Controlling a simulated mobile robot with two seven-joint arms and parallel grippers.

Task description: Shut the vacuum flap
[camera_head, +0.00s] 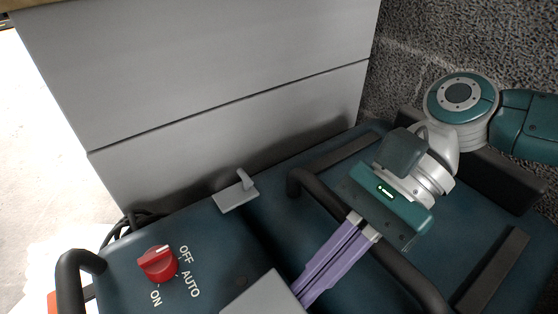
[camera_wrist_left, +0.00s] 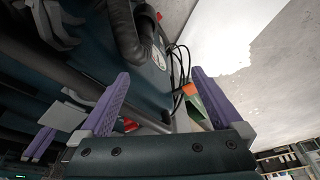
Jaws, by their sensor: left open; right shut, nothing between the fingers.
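The vacuum is a dark teal body (camera_head: 215,243) with a red knob (camera_head: 158,263) marked OFF, AUTO and ON. A light grey plate (camera_head: 265,297), which looks like the flap, is at the bottom edge of the head view, partly cut off; I cannot tell its tilt. My right gripper (camera_head: 304,289) is shut and empty, its purple fingertips beside the plate's right edge; I cannot tell whether they touch. My left gripper (camera_wrist_left: 160,75) is open and empty in the left wrist view and is outside the head view. A grey plate (camera_wrist_left: 62,115) also shows there.
A grey latch (camera_head: 235,194) sits on the vacuum's back edge. Black handles (camera_head: 84,262) rise from the body. A tall grey cabinet (camera_head: 215,70) stands behind, with dark cables (camera_head: 135,222) beside it. Pale floor (camera_head: 40,150) is open at left.

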